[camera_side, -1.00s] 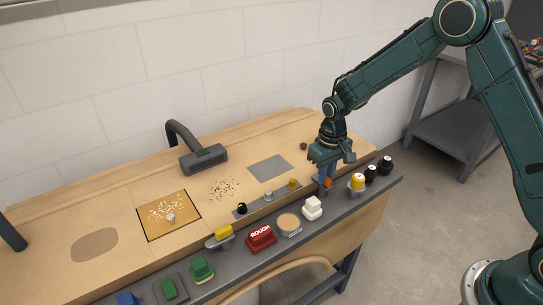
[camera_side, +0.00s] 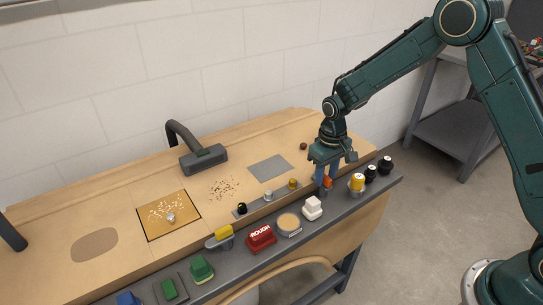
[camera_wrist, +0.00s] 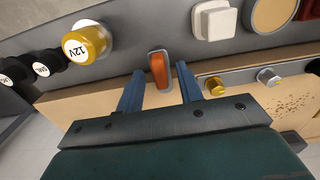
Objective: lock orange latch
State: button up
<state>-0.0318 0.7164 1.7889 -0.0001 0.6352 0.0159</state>
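The orange latch (camera_wrist: 158,72) is a small upright-looking lever in a grey surround at the top centre of the wrist view. In the side view the orange latch (camera_side: 327,182) shows low between my fingers, on the right part of the bench front. My gripper (camera_wrist: 160,74) has two blue fingers spread apart, one on each side of the latch, with gaps visible on both sides. In the side view my gripper (camera_side: 327,178) points down at the latch. The lower part of the latch is partly hidden by the fingers there.
A yellow 12V knob (camera_wrist: 84,46) stands close beside the latch, with black knobs (camera_side: 371,174) further right in the side view. A grey plate (camera_side: 270,167) lies flat behind.

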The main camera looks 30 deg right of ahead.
aim_at(326, 176)
notch_tip(326, 176, up, 14)
dwell(0.8)
jog(key=shift+f, duration=0.1)
jog(key=s+r+t, duration=0.3)
jog(key=s+r, duration=0.9)
jog(key=s, duration=0.1)
jog(key=s+d+t, duration=0.1)
jog(key=s+t, duration=0.1)
jog(key=s, duration=1.4)
jog(key=shift+s+d+r+t, duration=0.15)
jog(key=shift+d+t, duration=0.1)
jog(key=shift+t, duration=0.05)
